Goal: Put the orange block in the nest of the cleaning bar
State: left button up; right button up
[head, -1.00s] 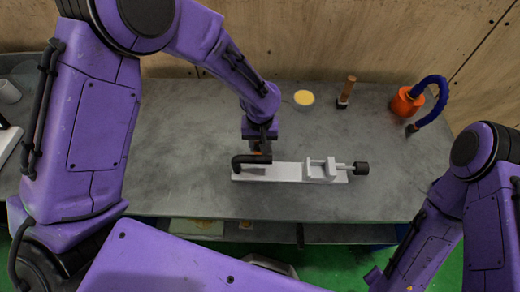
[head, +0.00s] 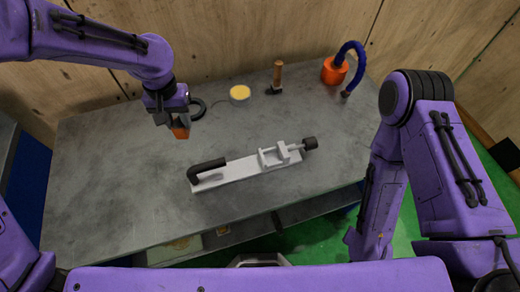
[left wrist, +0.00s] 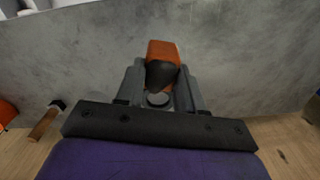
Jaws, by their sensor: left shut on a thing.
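The orange block (head: 181,132) is in my left gripper (head: 174,118), held above the bench, left of and behind the cleaning bar. In the left wrist view the orange block (left wrist: 163,50) sits between the two grey fingers, with a dark rounded part on its near side. The cleaning bar (head: 235,173) is a pale bar lying on the bench, with a black handle (head: 207,168) at its left end. A pale raised frame (head: 274,156), which looks like the nest, stands near its right end beside a black knob (head: 310,143). My right gripper is out of view.
On the grey bench (head: 110,165) stand a dish with a yellow top (head: 240,92), a wooden-handled brush (head: 278,77) and an orange base with a blue hose (head: 335,69). A black ring (head: 197,108) lies behind my left gripper. The bench's left side is clear.

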aim_at(272, 160)
jog(key=z, duration=1.7)
jog(key=k, duration=0.7)
jog(key=u, duration=0.5)
